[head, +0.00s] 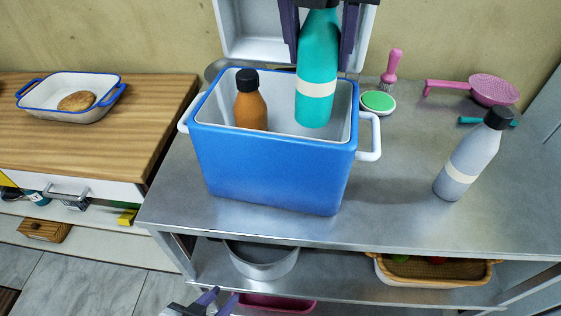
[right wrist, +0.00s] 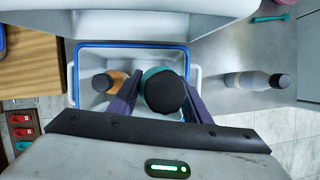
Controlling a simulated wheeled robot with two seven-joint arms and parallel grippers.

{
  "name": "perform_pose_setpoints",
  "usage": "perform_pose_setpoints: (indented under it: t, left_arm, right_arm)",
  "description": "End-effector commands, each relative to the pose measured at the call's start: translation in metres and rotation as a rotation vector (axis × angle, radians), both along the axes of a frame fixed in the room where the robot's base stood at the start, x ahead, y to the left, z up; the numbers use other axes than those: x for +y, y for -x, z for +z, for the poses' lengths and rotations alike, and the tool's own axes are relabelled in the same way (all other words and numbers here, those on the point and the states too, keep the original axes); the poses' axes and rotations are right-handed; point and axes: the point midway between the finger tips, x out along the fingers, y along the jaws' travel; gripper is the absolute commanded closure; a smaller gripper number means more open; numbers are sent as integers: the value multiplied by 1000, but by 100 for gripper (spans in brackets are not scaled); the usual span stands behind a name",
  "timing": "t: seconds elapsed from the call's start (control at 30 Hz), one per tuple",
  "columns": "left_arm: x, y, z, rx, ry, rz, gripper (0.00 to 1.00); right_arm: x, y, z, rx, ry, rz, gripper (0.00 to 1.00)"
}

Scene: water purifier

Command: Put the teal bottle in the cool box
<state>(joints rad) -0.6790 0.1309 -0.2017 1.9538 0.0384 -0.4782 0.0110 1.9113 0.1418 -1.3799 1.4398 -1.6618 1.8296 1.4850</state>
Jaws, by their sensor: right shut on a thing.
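The teal bottle (head: 316,60) has a cream band and hangs upright over the right part of the blue cool box (head: 270,170). Its lower end is within the box opening. My right gripper (head: 320,62) is shut on it from above; in the right wrist view the black cap (right wrist: 163,94) sits between the purple fingers. An orange bottle (head: 250,105) with a black cap stands inside the box on the left. The box lid (head: 240,35) is open at the back. My left gripper (head: 225,294) is low at the bottom edge, its fingers apart and empty.
A grey bottle (head: 468,160) stands on the metal counter (head: 400,215) to the right. A baking dish (head: 70,95) sits on the wooden counter at left.

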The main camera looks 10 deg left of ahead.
Motion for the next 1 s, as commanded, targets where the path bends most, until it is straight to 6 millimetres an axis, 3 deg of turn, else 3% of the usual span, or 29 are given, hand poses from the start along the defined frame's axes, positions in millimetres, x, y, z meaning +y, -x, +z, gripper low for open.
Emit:
perform_pose_setpoints:
  t: [0.13, 0.5, 1.0]
  left_arm:
    - [-4, 6, -11, 10, 2, -9, 69]
    - [-7, 4, -2, 2, 6, -11, 69]
    - [-5, -3, 2, -11, 7, -6, 69]
  right_arm:
    - [0, 0, -26, -1, -1, 2, 87]
    - [0, 1, -83, 0, -1, 1, 87]
    - [0, 1, -134, -1, -2, 2, 87]
